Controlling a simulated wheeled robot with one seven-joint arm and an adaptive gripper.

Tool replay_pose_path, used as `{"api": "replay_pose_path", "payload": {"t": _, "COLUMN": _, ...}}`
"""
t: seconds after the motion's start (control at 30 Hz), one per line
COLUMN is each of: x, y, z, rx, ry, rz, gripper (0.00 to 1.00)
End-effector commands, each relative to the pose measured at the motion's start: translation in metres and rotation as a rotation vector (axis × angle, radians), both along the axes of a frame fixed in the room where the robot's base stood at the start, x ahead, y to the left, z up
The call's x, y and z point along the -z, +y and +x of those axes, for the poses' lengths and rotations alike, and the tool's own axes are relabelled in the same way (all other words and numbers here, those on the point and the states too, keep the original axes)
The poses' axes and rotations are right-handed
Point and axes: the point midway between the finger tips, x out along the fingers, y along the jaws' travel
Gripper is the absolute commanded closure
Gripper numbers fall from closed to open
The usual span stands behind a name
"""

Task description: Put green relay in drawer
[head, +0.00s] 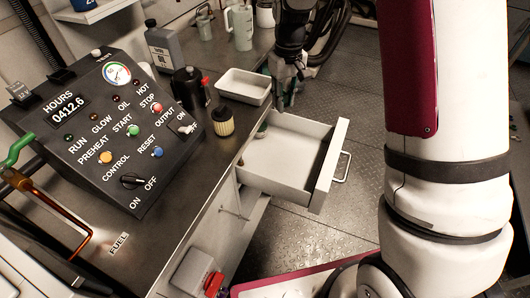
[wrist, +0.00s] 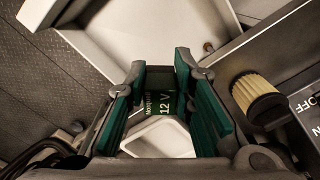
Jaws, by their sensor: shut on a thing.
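The green relay (wrist: 165,103), marked "12 V", sits between the green-padded fingers of my gripper (wrist: 163,100) in the wrist view. My gripper (head: 284,98) is shut on it. In the head view the gripper hangs at the far end of the open drawer (head: 290,158), beside the white tray; the relay is hard to make out there. The drawer is white, pulled out from the counter, and its visible floor looks bare. In the wrist view the drawer (wrist: 135,28) lies at the top, beyond the fingertips. Its far end is partly hidden by the gripper.
A white tray (head: 244,86) and a yellowish filter (head: 223,122) stand on the counter near the drawer. A dark jug (head: 188,88) is behind the filter. The control panel (head: 115,130) is at left. A small greenish thing (head: 262,129) shows by the drawer's far left corner.

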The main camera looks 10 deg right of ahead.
Motion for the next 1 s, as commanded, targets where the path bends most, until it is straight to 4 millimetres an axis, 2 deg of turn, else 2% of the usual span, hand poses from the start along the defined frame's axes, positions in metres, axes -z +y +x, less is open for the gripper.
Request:
{"api": "replay_pose_path", "payload": {"t": 0.03, "x": 0.018, "y": 0.001, "z": 0.006, "rx": -0.040, "ry": 0.000, "rz": 0.002, "gripper": 1.00}}
{"api": "replay_pose_path", "payload": {"t": 0.5, "x": 0.109, "y": 0.012, "z": 0.001, "rx": -0.460, "ry": -0.005, "rz": 0.002, "gripper": 1.00}}
{"api": "replay_pose_path", "payload": {"t": 0.7, "x": 0.136, "y": 0.015, "z": -0.006, "rx": -0.600, "ry": -0.005, "rz": -0.003, "gripper": 1.00}}
{"api": "replay_pose_path", "payload": {"t": 0.93, "x": 0.151, "y": 0.017, "z": -0.011, "rx": -0.670, "ry": -0.005, "rz": -0.005, "gripper": 1.00}}
{"api": "replay_pose_path", "payload": {"t": 1.0, "x": 0.161, "y": 0.017, "z": -0.012, "rx": -0.675, "ry": -0.002, "rz": -0.005, "gripper": 1.00}}
